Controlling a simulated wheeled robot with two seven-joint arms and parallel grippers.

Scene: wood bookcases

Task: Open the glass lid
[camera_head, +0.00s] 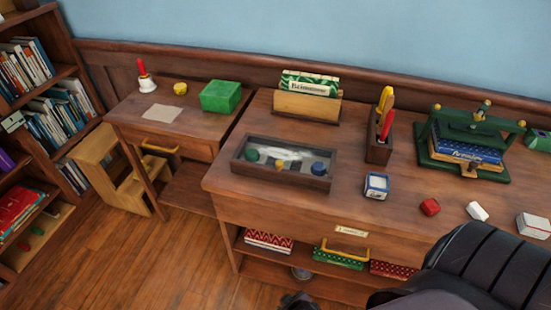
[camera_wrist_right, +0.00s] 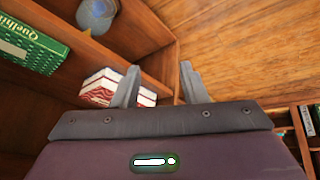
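A shallow dark wooden box with a glass lid (camera_head: 283,163) sits on the desk near its left front edge. The lid appears to lie flat and shut, with a bright reflection on it. Blue and yellow round items show through the glass. My right gripper (camera_wrist_right: 159,84) is open and empty in the right wrist view, with its two grey fingers apart. It is low, in front of the desk's lower shelves, well away from the lid. My left gripper is not in view.
A red-and-white box (camera_wrist_right: 98,88) and a green box (camera_wrist_right: 32,46) lie on shelves close to my right gripper.

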